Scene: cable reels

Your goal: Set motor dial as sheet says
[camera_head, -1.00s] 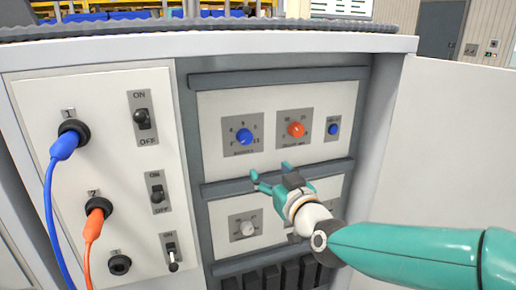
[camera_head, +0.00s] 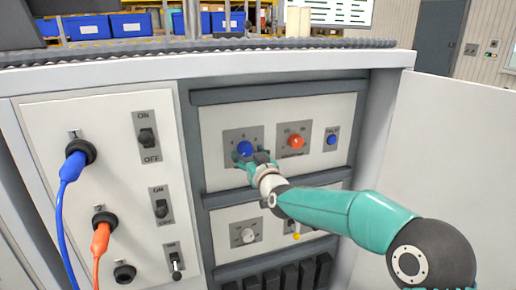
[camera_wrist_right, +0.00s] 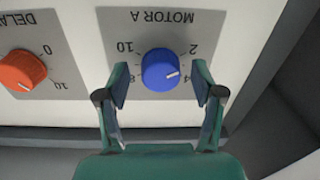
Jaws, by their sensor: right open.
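The blue motor dial (camera_head: 245,148) sits on the upper white panel, on a grey plate. In the right wrist view the blue dial (camera_wrist_right: 160,69) appears upside down under the label "MOTOR A", and its white mark points close to the 4. My right gripper (camera_head: 251,160) is at this dial. In the wrist view its open fingers (camera_wrist_right: 160,88) stand on either side of the knob, with small gaps. A white sheet or screen (camera_head: 342,12) with rows of text shows at the top; its text is too small to read. My left gripper is out of view.
An orange dial (camera_head: 295,142) labelled "DELAY" in the wrist view and a small blue button (camera_head: 331,139) are to the right. A white dial (camera_head: 248,235) is below. Switches and plugged blue (camera_head: 75,165) and orange (camera_head: 101,237) cables fill the left panel. The open space before the right wall is clear.

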